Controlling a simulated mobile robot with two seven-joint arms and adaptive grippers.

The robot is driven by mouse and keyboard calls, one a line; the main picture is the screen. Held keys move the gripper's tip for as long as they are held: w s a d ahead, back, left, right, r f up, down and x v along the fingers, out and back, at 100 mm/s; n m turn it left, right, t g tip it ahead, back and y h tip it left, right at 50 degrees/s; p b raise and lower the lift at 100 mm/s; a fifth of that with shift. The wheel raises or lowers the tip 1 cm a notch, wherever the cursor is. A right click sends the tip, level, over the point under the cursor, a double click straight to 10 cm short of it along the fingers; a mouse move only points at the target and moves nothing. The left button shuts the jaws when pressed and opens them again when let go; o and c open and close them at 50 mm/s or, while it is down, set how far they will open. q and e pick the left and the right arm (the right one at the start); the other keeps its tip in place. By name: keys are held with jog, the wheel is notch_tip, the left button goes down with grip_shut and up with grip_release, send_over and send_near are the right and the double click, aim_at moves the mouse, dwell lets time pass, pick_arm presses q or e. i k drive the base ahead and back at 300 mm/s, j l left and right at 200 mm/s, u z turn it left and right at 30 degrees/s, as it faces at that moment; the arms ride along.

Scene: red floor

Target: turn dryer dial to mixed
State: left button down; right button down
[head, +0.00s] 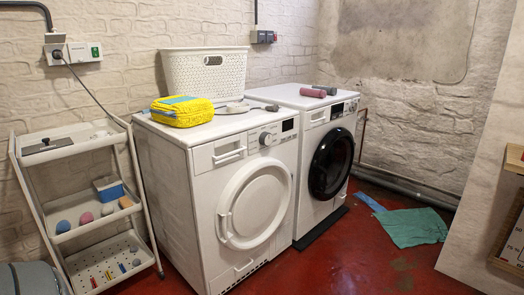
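Two white front-loading machines stand side by side against the brick wall. The left machine (218,180), with a closed white round door (254,205), looks like the dryer, though no label is readable. Its round dial (266,138) sits on the upper front panel, left of a small dark display (288,125). The dial's pointer setting is too small to read. The right machine (312,115) has a closed black round door (331,164) and its own dark control panel (343,109). Neither of my grippers is in view, and nothing covers the dial.
A white basket (205,75) and yellow folded cloth (182,111) sit on the left machine. A white trolley (80,185) with small items stands left of it. A green cloth (410,227) lies on the red floor (335,262). Floor before the machines looks clear.

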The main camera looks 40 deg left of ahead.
aim_at(266, 139)
jog(key=i+u, duration=0.1)
jog(key=i, duration=0.9)
jog(key=i+l+u, duration=0.1)
jog(key=i, duration=0.9)
jog(key=i+u, duration=0.15)
jog(key=u, duration=1.5)
